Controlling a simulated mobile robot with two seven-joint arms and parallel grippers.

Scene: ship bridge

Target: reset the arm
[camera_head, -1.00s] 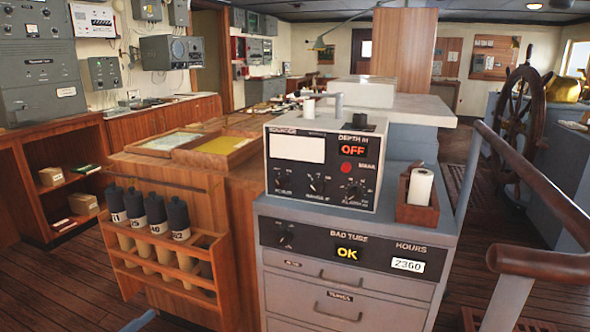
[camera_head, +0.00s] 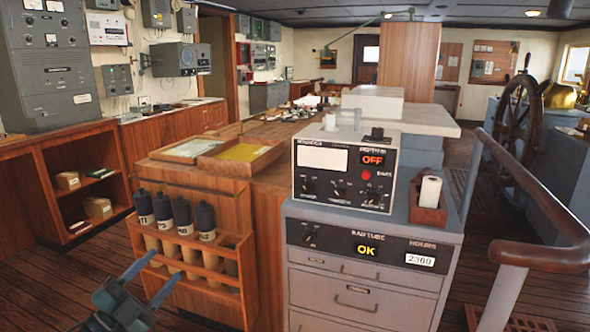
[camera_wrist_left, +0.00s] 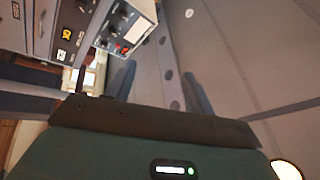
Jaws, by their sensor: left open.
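My left gripper (camera_head: 165,266) comes in at the bottom left of the head view, in front of the wooden rack with dark-capped tubes. Its two blue-grey fingers are apart, with nothing between them. In the left wrist view both fingers of the left gripper (camera_wrist_left: 159,70) stand apart and empty against a plain grey surface. My right gripper is in neither view.
The wooden tube rack (camera_head: 190,262) is close beyond the left fingers. A grey drawer cabinet (camera_head: 365,290) carries a meter box (camera_head: 343,175) and a small wooden holder with a white roll (camera_head: 429,204). A wooden handrail (camera_head: 540,258) stands at right. Floor at left is free.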

